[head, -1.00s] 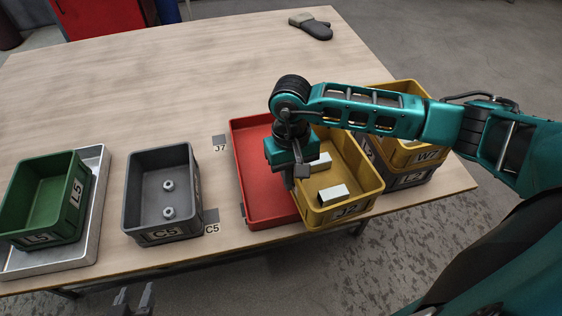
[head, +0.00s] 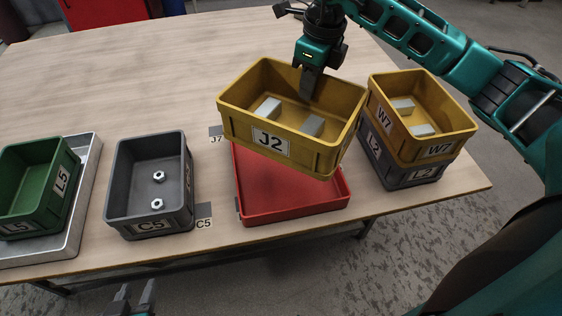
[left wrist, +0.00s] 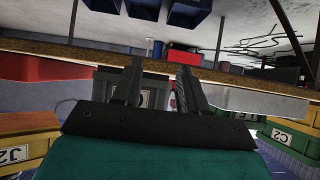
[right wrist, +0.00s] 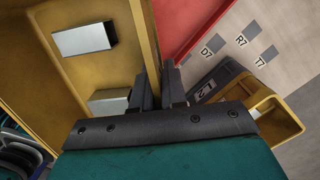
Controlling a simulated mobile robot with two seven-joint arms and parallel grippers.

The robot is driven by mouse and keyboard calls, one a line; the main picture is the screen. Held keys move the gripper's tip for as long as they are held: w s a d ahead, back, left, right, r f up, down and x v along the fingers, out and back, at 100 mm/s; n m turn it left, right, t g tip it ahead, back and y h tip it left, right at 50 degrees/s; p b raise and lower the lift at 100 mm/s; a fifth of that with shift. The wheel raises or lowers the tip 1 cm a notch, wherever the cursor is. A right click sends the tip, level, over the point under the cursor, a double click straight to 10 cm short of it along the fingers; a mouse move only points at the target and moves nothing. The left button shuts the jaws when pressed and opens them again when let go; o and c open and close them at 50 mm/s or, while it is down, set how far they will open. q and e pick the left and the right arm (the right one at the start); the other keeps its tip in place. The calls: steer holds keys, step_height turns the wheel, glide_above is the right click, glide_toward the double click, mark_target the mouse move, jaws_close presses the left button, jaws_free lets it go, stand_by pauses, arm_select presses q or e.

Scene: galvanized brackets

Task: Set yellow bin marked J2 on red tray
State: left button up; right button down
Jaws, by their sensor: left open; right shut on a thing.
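The yellow bin marked J2 (head: 230,128) hangs in the air over the far part of the red tray (head: 290,215), turned slightly, with two pale blocks inside. My right gripper (head: 311,88) is shut on the bin's far wall; the right wrist view shows the fingers (right wrist: 160,85) closed on the wall of the bin (right wrist: 135,20). The tray's near part is bare; its far part is hidden behind the bin. My left gripper (head: 133,298) is open and empty at the bottom of the head view, off the table's near edge; its fingers (left wrist: 158,80) are apart in the left wrist view.
Right of the tray, yellow bin W7 (head: 440,150) is stacked on grey bin L2 (head: 408,174). Left stand grey bin C5 (head: 125,200) with two nuts and green bin L5 (head: 38,205) on a metal tray (head: 85,185). The table's far left area is clear.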

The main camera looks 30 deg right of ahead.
step_height(320, 180, up, 3)
steer(key=w+d+m+h+b, duration=0.1)
steer(key=d+m+b, duration=0.1)
steer(key=m, duration=0.6)
steer(key=shift+m, duration=0.9)
steer(key=f, duration=0.6)
steer(key=f+b, duration=0.1)
steer(key=f, duration=0.5)
steer(key=f+b, duration=0.1)
steer(key=f, duration=0.5)
steer(key=shift+d+f, duration=0.25)
steer(key=shift+d, duration=0.05)
steer(key=shift+w+f, duration=0.1)
steer(key=shift+f, duration=0.35)
arm_select(q)
steer(key=shift+w+d+f, duration=0.2)
steer(key=shift+d+f, duration=0.2)
steer(key=shift+f, duration=0.2)
steer(key=shift+w+d+f, duration=0.15)
steer(key=shift+d+f, duration=0.2)
steer(key=shift+f, duration=0.25)
arm_select(e)
steer(key=c, duration=1.2)
jaws_free()
